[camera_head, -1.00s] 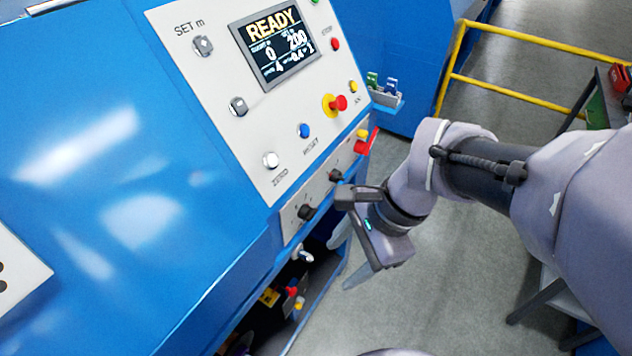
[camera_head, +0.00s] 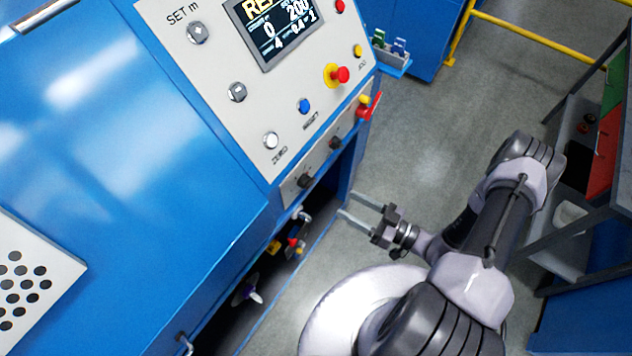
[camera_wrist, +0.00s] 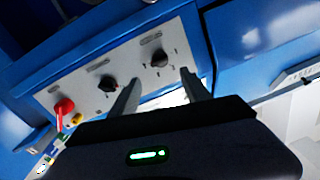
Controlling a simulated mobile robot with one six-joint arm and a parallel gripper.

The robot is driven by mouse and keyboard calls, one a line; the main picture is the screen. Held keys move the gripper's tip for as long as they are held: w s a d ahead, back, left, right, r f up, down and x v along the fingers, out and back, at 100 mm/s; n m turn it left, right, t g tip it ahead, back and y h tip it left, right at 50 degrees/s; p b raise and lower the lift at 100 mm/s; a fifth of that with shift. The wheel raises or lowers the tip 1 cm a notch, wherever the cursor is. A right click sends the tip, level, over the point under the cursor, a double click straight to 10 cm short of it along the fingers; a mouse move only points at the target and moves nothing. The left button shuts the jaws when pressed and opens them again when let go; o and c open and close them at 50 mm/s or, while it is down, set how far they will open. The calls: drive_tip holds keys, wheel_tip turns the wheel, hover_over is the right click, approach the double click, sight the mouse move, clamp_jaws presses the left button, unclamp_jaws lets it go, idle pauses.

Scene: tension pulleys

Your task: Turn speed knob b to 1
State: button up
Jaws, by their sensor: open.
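Two black knobs sit on the lower sloped strip of the blue machine's panel. The nearer knob (camera_head: 305,181) is at the strip's lower left in the head view. The farther knob (camera_head: 335,143) is higher and to the right. In the wrist view the nearer knob (camera_wrist: 158,58) is ahead, just beyond the fingertips, and the farther knob (camera_wrist: 107,84) is to the left. I cannot read which is speed knob b or its setting. My gripper (camera_head: 347,205) is open and empty, apart from the panel, with its fingers (camera_wrist: 161,76) pointing toward the nearer knob.
A red lever (camera_head: 370,107) sits at the strip's far end. The panel carries a red emergency button (camera_head: 341,74), several other buttons and a display (camera_head: 275,28). Below the strip is a dark opening with small valves (camera_head: 292,243). A dark-framed shelf (camera_head: 590,150) stands right; grey floor between is clear.

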sight(307, 181)
drive_tip(key=x, duration=1.1)
drive_tip(key=shift+w+a, duration=0.25)
drive_tip(key=c, duration=1.2)
